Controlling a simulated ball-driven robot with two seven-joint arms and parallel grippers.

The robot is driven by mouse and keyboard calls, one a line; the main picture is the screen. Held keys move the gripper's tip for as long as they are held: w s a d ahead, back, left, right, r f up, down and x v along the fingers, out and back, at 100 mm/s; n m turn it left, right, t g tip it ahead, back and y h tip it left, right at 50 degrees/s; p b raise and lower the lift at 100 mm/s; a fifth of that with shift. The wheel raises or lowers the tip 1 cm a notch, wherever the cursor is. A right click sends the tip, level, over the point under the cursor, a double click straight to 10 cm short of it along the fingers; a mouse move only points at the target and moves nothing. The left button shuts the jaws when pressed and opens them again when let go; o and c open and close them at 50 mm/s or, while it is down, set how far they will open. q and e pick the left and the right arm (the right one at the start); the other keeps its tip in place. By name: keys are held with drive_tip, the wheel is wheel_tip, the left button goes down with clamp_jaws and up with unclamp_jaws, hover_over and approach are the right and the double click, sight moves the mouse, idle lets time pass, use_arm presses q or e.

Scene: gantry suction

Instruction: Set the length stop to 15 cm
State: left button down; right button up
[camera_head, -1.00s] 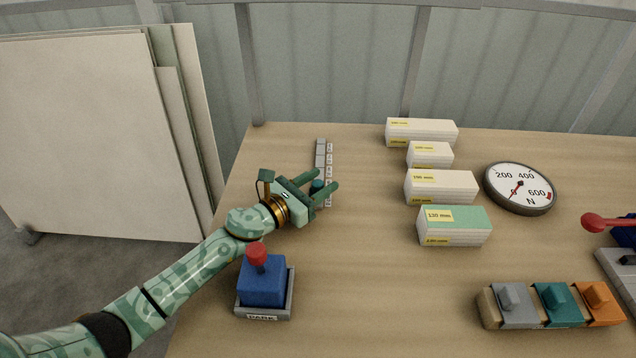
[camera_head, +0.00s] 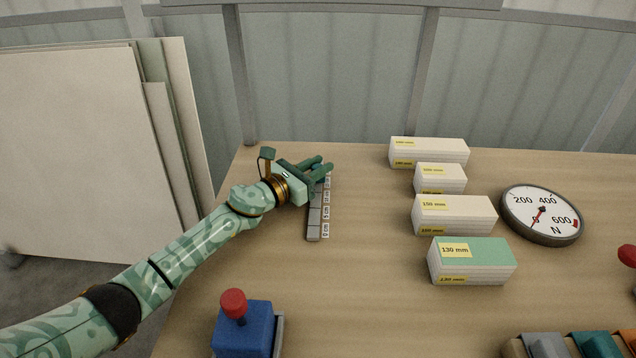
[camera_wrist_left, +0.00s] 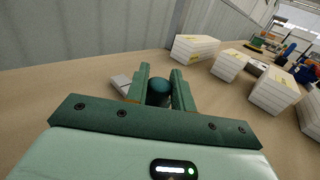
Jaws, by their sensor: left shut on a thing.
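The length-stop rail (camera_head: 314,222) is a narrow grey strip of segments running away from me on the bench. White cm labels (camera_head: 325,213) stand along its right side; the near ones are small, and the far ones are partly covered by my fingers. My left gripper (camera_head: 321,167) is over the far part of the rail. In the left wrist view its fingers (camera_wrist_left: 159,84) are shut on a dark teal round knob (camera_wrist_left: 158,93), the stop's handle. The exact mark under the stop is hidden. My right gripper is not in view.
Several labelled stacks of white blocks stand right of the rail, the nearest with a green top (camera_head: 473,251). A round force dial (camera_head: 541,213) lies farther right. A blue box with a red knob (camera_head: 243,325) stands at the near left. The bench between rail and stacks is clear.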

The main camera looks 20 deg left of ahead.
use_arm(q)
drive_tip(key=shift+w+a+f, duration=0.1)
drive_tip(key=shift+w+a, duration=0.05)
drive_tip(key=shift+w, duration=0.25)
drive_tip(key=c, duration=1.2)
unclamp_jaws()
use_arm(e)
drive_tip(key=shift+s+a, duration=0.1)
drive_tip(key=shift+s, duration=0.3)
use_arm(q)
drive_tip(key=shift+s+a, duration=0.1)
drive_tip(key=shift+s, duration=0.05)
drive_tip(key=p+v, duration=0.2)
drive_tip(key=v, duration=1.4)
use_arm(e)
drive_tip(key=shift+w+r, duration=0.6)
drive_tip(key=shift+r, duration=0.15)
